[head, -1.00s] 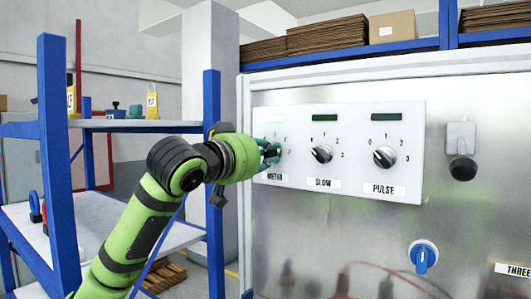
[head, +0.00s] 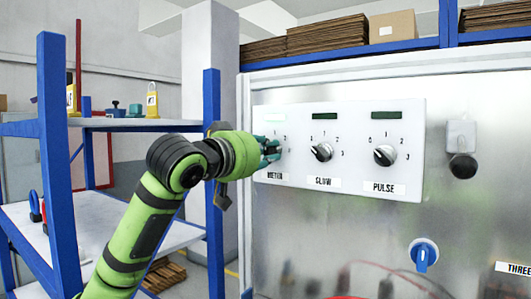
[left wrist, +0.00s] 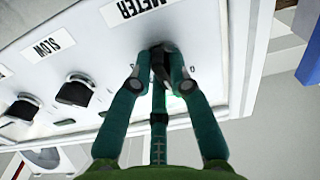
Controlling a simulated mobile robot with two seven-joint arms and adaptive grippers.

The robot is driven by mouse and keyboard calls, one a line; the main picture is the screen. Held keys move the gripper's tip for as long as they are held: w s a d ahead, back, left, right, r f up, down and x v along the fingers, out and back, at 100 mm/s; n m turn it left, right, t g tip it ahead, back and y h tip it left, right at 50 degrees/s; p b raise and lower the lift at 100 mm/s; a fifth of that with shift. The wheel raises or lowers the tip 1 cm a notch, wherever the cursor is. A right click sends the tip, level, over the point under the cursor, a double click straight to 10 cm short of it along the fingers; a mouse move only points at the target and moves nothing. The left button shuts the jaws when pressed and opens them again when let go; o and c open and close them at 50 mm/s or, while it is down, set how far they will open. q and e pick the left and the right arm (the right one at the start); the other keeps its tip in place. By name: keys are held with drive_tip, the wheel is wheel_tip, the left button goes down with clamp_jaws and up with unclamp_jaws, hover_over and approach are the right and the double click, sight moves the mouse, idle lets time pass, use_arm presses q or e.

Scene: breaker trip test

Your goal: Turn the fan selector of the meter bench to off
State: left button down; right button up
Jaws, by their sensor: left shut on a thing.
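A white panel (head: 350,188) carries three rotary selectors, labelled METER, SLOW and PULSE. My left gripper (head: 270,152) is at the METER selector, with its green fingers covering most of that knob in the head view. In the left wrist view the fingers (left wrist: 160,72) are closed on both sides of the dark METER knob (left wrist: 159,58). Its pointer direction is hidden. The SLOW knob (head: 321,152) and the PULSE knob (head: 384,155) are untouched, dark with a pale pointer mark. My right gripper is not in view.
A blue shelf rack (head: 55,160) with yellow-tagged items stands at the left, near my left arm. Cardboard (head: 328,35) lies on top.

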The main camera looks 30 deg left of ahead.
use_arm(q)
drive_tip(key=shift+s+a+r+n, duration=0.1)
drive_tip(key=shift+r+n, duration=0.1)
drive_tip(key=shift+n, duration=0.45)
drive_tip(key=shift+a+r+n, duration=0.1)
drive_tip(key=shift+r+n, duration=0.1)
drive_tip(key=shift+n, duration=0.45)
drive_tip(key=shift+f+n+b, duration=0.1)
drive_tip(key=shift+n+b, duration=0.25)
drive_tip(key=shift+n, duration=0.65)
drive_tip(key=shift+n, duration=1)
